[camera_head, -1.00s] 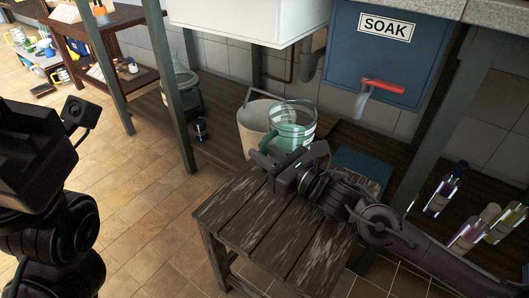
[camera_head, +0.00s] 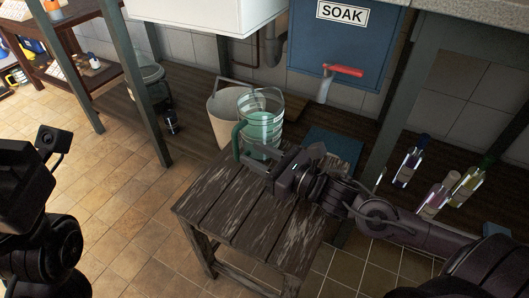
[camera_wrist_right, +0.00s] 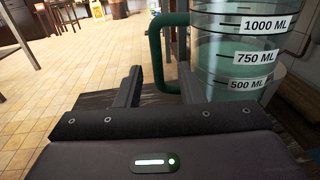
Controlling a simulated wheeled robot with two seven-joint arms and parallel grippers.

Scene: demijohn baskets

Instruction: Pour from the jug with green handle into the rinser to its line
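The clear jug (camera_head: 262,115) with green handle (camera_head: 238,140) is upright at the far end of the small wooden table; my right gripper partly hides its base. In the wrist view the jug (camera_wrist_right: 236,60) holds pale green liquid, its surface near the 750 ML mark. My right gripper (camera_wrist_right: 160,82) is open, its fingers apart, with the green handle (camera_wrist_right: 156,55) showing between and beyond them. In the head view my right gripper (camera_head: 256,163) is low beside the jug. My left arm is at the left edge; its finger state is unclear. I cannot tell which vessel is the rinser.
A cream bucket (camera_head: 222,116) stands behind the jug. A glass vessel (camera_head: 150,84) stands on the low shelf further left. A blue SOAK tank (camera_head: 345,45) has a red-handled tap (camera_head: 343,71) above a blue mat (camera_head: 333,147). Several bottles stand at right. The wooden tabletop (camera_head: 235,205) is clear in front.

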